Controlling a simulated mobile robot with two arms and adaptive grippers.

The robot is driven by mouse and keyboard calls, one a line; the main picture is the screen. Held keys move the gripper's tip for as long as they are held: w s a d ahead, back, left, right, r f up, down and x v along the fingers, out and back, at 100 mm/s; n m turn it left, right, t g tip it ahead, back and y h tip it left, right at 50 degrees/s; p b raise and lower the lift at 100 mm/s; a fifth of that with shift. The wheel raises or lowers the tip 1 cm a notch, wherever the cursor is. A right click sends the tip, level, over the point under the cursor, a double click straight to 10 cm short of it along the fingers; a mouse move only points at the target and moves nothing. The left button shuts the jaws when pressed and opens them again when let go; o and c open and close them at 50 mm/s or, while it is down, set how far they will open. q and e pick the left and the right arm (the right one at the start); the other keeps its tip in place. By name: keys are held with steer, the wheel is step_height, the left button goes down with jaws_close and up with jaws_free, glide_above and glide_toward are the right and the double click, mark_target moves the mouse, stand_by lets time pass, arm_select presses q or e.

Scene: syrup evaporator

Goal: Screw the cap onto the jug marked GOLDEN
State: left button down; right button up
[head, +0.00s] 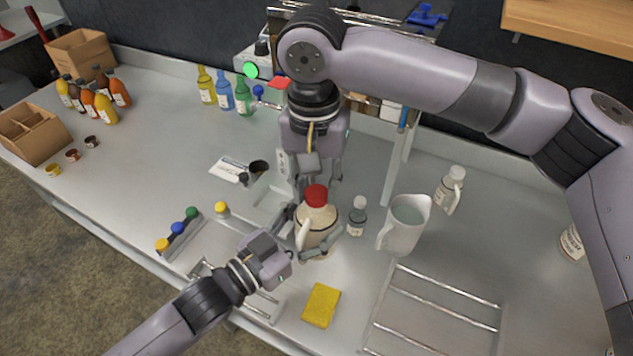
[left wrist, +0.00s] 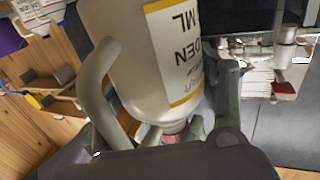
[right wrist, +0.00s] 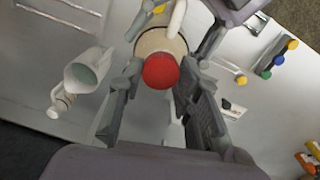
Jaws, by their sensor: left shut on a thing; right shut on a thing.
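The cream jug (head: 316,222) stands upright in the head view. Its label shows "DEN" in the left wrist view (left wrist: 185,50). The red cap (head: 316,194) sits at the top of the jug, and it also shows in the right wrist view (right wrist: 160,70). I cannot tell how tightly it is seated. My left gripper (head: 322,249) is shut on the jug's body from the front. My right gripper (head: 316,184) reaches down from above and is shut on the red cap, one finger on each side. The jug's neck is mostly hidden under the cap.
A small white-capped bottle (head: 357,217) stands close right of the jug, with a clear pitcher (head: 404,224) beyond it. A yellow sponge (head: 321,305) lies in front. A white tray (head: 268,203) is close left. Colored bottles (head: 225,92) stand at the back.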

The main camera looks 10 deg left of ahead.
steer(key=m, duration=0.6)
steer(key=shift+m, duration=0.4)
steer(key=m, duration=0.6)
steer(key=shift+m, duration=0.3)
steer(key=shift+a, duration=0.1)
steer(key=o, duration=0.7)
steer(key=shift+c, duration=0.2)
steer(key=shift+r, duration=0.1)
steer(key=shift+r, duration=2.2)
